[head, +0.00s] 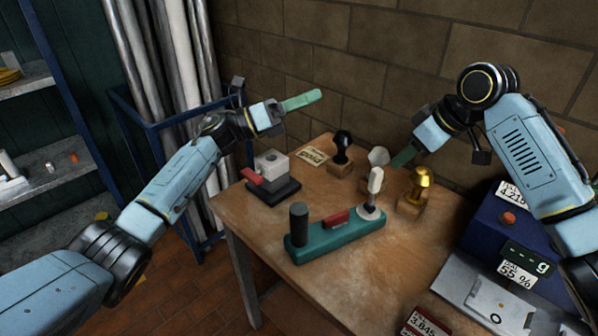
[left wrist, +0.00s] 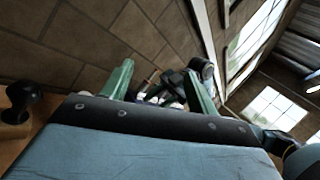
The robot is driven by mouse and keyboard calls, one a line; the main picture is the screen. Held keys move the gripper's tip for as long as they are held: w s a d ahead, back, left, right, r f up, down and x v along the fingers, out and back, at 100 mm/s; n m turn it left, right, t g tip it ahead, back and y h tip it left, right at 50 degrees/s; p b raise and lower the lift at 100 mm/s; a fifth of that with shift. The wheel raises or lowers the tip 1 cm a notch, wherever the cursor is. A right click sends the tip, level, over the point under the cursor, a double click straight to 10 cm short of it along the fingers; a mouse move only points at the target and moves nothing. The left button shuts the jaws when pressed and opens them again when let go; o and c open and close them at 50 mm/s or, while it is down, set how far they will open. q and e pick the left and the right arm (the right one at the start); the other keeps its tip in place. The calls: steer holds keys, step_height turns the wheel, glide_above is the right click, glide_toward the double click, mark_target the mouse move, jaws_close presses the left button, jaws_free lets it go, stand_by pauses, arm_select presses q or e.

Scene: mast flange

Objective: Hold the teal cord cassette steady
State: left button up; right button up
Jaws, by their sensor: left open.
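The teal cord cassette (head: 335,240) stands on the wooden table. It bears a black upright cylinder (head: 298,224) at its left end, a red block (head: 335,219) near the middle and a white-handled piece (head: 374,188) at its right end. My left gripper (head: 302,100) is in the air above and behind the cassette, apart from it. In the left wrist view its two green fingers (left wrist: 160,88) stand apart with nothing held between them. My right gripper (head: 403,156) is above the table's back right, apart from the cassette; its jaw gap cannot be made out.
A grey block with a red lever (head: 271,166) stands at the table's back left. A black-knobbed stamp (head: 341,150) and a brass-topped stamp (head: 417,190) stand behind the cassette. A blue box with a display (head: 530,245) and a metal plate (head: 490,297) are at the right. The front left tabletop is clear.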

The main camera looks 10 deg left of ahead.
arm_select(q)
steer(key=s+d+m+g+y, duration=0.3)
steer(key=s+d+m+g, duration=0.4)
steer(key=m, duration=0.3)
steer(key=m+y, duration=1.5)
steer(key=y, duration=0.2)
glide_above(299, 223)
steer(key=w, duration=0.2)
steer(key=f, duration=0.8)
steer(key=shift+s+f, duration=0.25)
steer(key=shift+f, duration=0.1)
steer(key=shift+a+f+y, duration=0.15)
steer(key=shift+y, duration=0.15)
step_height(299, 223, down, 13)
steer(key=shift+f, duration=0.1)
